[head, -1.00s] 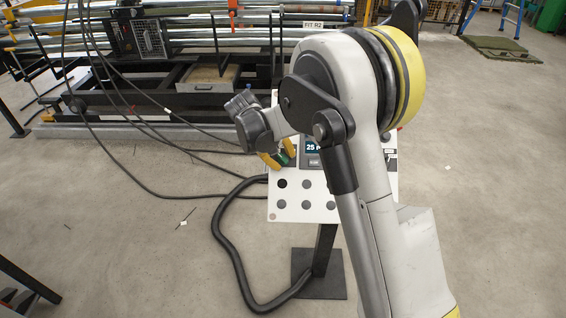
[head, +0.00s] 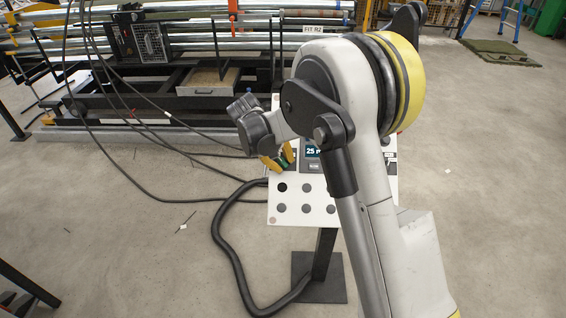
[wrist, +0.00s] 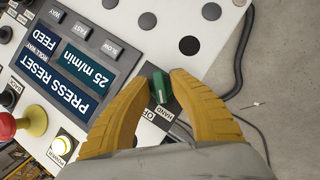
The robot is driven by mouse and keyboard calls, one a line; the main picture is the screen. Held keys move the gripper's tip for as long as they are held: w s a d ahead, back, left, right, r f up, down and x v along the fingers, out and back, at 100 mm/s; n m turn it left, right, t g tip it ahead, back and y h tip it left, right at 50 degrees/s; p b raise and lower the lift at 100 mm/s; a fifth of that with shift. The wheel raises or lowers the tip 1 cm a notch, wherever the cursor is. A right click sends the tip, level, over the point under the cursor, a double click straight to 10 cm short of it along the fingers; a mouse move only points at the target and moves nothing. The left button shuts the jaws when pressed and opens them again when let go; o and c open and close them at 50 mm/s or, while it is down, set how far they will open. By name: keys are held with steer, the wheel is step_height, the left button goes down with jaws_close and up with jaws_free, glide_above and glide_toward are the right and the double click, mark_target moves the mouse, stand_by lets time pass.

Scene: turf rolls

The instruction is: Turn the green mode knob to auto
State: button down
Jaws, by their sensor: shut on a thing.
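The green mode knob (wrist: 172,103) sits on the light control panel, between the yellow fingertips of my gripper (wrist: 164,82) in the wrist view. My gripper is shut on it. A pale line shows on the knob's dark green face. The words HAND and OFF are printed below it in the wrist view; I cannot see an AUTO label, and the fingers cover part of the plate. In the head view my gripper (head: 278,158) is at the panel's upper left, with a bit of green between the fingers. The control panel (head: 293,216) is partly hidden by my arm.
A black hose (head: 225,240) loops on the floor. A pipe rack (head: 190,60) stands behind.

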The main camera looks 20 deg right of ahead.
steer(key=m+y+p, duration=0.1)
steer(key=m+y, duration=0.1)
steer(key=m, duration=0.1)
steer(key=shift+d+m, duration=0.1)
steer(key=shift+m, duration=0.3)
steer(key=m+y+p, duration=0.1)
steer(key=m+y, duration=0.1)
steer(key=m, duration=0.1)
steer(key=shift+m, duration=0.4)
steer(key=m+t+y, duration=0.1)
steer(key=m+y, duration=0.1)
steer(key=m, duration=0.1)
steer(key=shift+f+m, duration=0.1)
steer(key=shift+m, duration=0.2)
steer(key=shift+m+t+y+b, duration=0.65)
steer(key=shift+m+y, duration=0.25)
steer(key=shift+m, duration=0.8)
steer(key=c, duration=1.5)
jaws_free()
steer(key=shift+w, duration=0.1)
steer(key=shift+o, duration=0.2)
